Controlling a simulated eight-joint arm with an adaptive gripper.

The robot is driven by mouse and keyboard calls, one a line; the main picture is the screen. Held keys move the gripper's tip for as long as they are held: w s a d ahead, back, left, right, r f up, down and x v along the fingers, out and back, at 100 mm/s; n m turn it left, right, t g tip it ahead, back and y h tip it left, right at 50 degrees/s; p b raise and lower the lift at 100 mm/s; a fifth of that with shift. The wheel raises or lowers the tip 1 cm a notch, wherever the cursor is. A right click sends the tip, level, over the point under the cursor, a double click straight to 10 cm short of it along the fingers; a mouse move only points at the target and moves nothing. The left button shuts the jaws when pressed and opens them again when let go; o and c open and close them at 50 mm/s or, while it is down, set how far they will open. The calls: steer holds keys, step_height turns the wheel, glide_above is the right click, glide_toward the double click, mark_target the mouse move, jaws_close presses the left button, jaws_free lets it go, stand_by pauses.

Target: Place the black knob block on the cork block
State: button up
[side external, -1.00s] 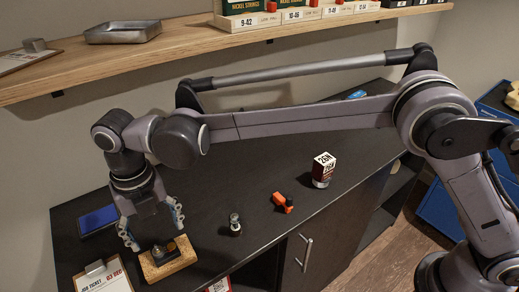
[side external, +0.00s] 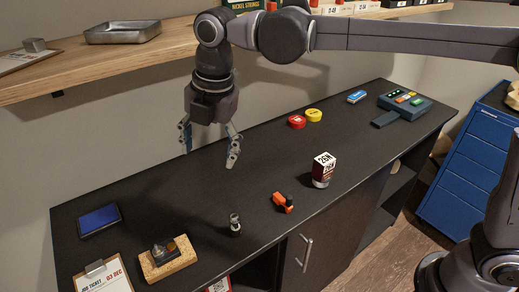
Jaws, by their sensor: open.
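The cork block (side external: 178,267) lies at the left front of the dark bench. A small dark block with a knob-like top (side external: 160,254) sits on it, and a second small roundish piece (side external: 174,247) is beside it on the cork. They are too small to make out fully. My gripper (side external: 209,160) is open and empty, pointing down above the bench, up and to the right of the cork block, well clear of it.
A small metal-and-black piece (side external: 235,225) and an orange tool (side external: 283,202) stand near the front edge. A blue-screened device (side external: 99,221) and clipboard (side external: 104,278) lie left. The middle bench is clear.

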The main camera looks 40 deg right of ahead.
steer(key=s+d+m+t, duration=0.1)
steer(key=s+d+m, duration=0.2)
steer(key=d+m, duration=0.4)
steer(key=s+d+m+t, duration=0.2)
steer(key=d+m, duration=0.4)
steer(key=d, duration=0.4)
steer(key=s+d+f+m+t+h, duration=0.1)
steer(key=s+d+f+m+t, duration=0.1)
steer(key=s+d+f+m, duration=0.6)
steer(key=s+d+m, duration=0.1)
steer(key=d+m, duration=0.1)
steer(key=m, duration=0.2)
steer(key=shift+d+m+t, duration=0.3)
steer(key=shift+d+m, duration=0.05)
steer(key=shift+m, duration=0.05)
